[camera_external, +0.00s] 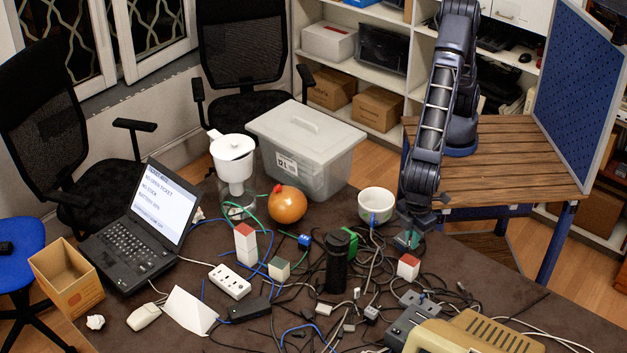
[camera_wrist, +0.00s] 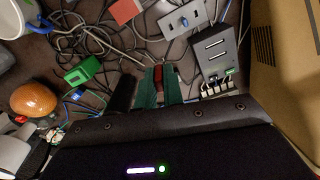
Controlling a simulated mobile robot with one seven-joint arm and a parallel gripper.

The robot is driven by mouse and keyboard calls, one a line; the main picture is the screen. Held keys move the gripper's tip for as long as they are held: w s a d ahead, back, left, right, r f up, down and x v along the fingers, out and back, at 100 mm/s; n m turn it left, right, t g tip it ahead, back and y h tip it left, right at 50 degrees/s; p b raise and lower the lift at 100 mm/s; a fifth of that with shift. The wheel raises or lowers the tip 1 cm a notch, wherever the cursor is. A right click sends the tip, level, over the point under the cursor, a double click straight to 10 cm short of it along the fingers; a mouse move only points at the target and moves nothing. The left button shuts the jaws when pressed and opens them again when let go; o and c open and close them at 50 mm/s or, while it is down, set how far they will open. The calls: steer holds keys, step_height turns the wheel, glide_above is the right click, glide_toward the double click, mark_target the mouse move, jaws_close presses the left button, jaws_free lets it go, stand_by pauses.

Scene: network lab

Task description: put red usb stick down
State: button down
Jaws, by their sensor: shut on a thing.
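My gripper (camera_external: 408,238) is over the right part of the dark table, among tangled cables. In the wrist view its two green fingers (camera_wrist: 160,88) are closed on the red USB stick (camera_wrist: 158,75), a small dark-red piece between the tips. In the external view the stick is too small or hidden to make out. I cannot tell whether it touches the table (camera_external: 560,318).
A red-topped white block (camera_external: 408,267) stands close by. A black cylinder (camera_external: 337,262), a green box (camera_wrist: 85,73), a white bowl (camera_external: 376,205) and an orange ball (camera_external: 287,204) are near. Grey boxes (camera_wrist: 213,55) and a beige device (camera_external: 470,333) stand in front. Cables cover much of the table.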

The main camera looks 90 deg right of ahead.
steer(key=w+d+m, duration=0.9)
steer(key=d+m, duration=0.4)
steer(key=m, duration=0.2)
step_height(320, 180, down, 20)
steer(key=shift+w+a+f, duration=0.1)
steer(key=shift+a+f, duration=0.05)
steer(key=shift+f, duration=0.05)
steer(key=c, duration=2)
jaws_free()
steer(key=shift+f, duration=0.15)
steer(key=o, duration=0.5)
